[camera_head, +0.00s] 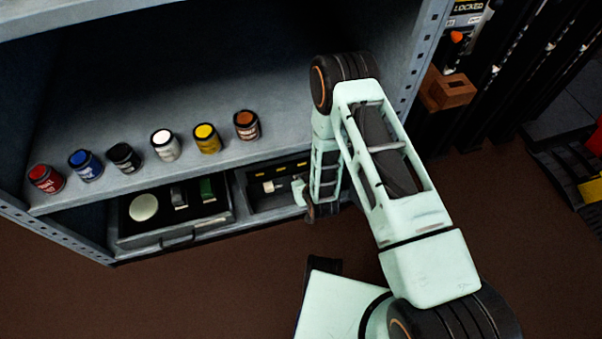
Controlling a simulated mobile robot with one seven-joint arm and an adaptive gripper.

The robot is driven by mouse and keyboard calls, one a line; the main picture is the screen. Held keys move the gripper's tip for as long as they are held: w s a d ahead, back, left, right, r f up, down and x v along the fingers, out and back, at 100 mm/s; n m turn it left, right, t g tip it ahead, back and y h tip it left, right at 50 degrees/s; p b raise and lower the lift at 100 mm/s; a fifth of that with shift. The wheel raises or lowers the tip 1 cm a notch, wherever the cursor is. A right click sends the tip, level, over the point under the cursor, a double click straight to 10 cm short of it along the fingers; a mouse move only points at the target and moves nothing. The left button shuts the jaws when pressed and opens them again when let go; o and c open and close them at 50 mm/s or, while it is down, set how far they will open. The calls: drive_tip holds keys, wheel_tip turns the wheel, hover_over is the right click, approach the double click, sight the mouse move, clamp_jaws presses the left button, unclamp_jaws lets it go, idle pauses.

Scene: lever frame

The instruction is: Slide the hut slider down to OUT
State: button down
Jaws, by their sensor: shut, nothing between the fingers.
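A small pale block (268,186) sits in a dark recessed panel with yellow marks (262,172) on the low shelf. I cannot tell whether it is the hut slider, and no OUT label is readable. My arm reaches down in front of the shelf, and my gripper (300,190) is at the right part of this panel, a little right of the pale block. It is small and partly hidden by my arm; it is shut and empty. I cannot tell whether it touches anything.
Several paint jars, from red (46,179) to orange-brown (247,125), line the shelf (195,165) above. A dark tray (125,240) with a round white disc (144,207) is at left. A LOCKED sign (468,7) and a wooden block (447,91) are right of the metal post.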

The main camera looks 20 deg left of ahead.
drive_tip(key=shift+w+a+f, duration=0.15)
drive_tip(key=shift+w+f, duration=0.05)
drive_tip(key=shift+f, duration=0.05)
idle(0.3)
wheel_tip(320, 180, down, 7)
drive_tip(key=shift+r, duration=0.2)
idle(0.4)
drive_tip(key=shift+s, duration=0.1)
